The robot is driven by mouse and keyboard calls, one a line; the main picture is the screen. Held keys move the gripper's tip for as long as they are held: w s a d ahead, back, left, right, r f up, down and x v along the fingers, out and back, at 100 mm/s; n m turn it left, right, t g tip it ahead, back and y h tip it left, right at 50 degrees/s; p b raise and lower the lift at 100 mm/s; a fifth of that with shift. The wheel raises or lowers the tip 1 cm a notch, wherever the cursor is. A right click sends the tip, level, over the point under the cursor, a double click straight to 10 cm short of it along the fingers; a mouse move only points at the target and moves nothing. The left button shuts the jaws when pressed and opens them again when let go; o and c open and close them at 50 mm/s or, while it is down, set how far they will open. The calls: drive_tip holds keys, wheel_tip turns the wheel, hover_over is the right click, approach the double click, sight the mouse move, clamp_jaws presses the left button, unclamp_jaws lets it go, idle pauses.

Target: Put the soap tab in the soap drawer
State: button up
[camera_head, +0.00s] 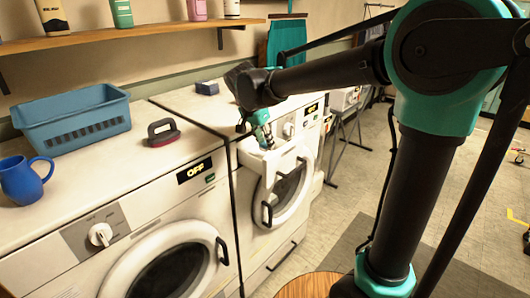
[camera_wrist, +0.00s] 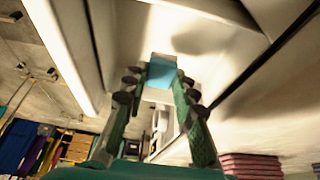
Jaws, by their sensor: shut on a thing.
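The soap tab (camera_wrist: 161,70) shows in the wrist view as a small block, light blue with a paler part. My gripper (camera_wrist: 160,84) is shut on it, with a finger on either side. In the head view my gripper (camera_head: 267,145) points down at the front top of the right washer (camera_head: 238,208). A white ledge that looks like the pulled-out soap drawer (camera_head: 272,160) lies just under the fingertips. The tab is too small or hidden to make out in the head view. I cannot tell whether the tab touches the drawer.
The left washer (camera_head: 120,205) has its display reading OFF. A blue basket (camera_head: 75,120), a blue jug (camera_head: 22,180) and a dark red-edged brush (camera_head: 163,132) stand on it. A shelf (camera_head: 130,38) with bottles runs above.

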sight(265, 151)
drive_tip(key=shift+f, duration=2.15)
drive_tip(key=shift+f, duration=0.1)
drive_tip(key=o, duration=0.9)
drive_tip(key=shift+o, duration=0.2)
drive_tip(key=v, duration=1.2)
drive_tip(key=shift+s, duration=0.1)
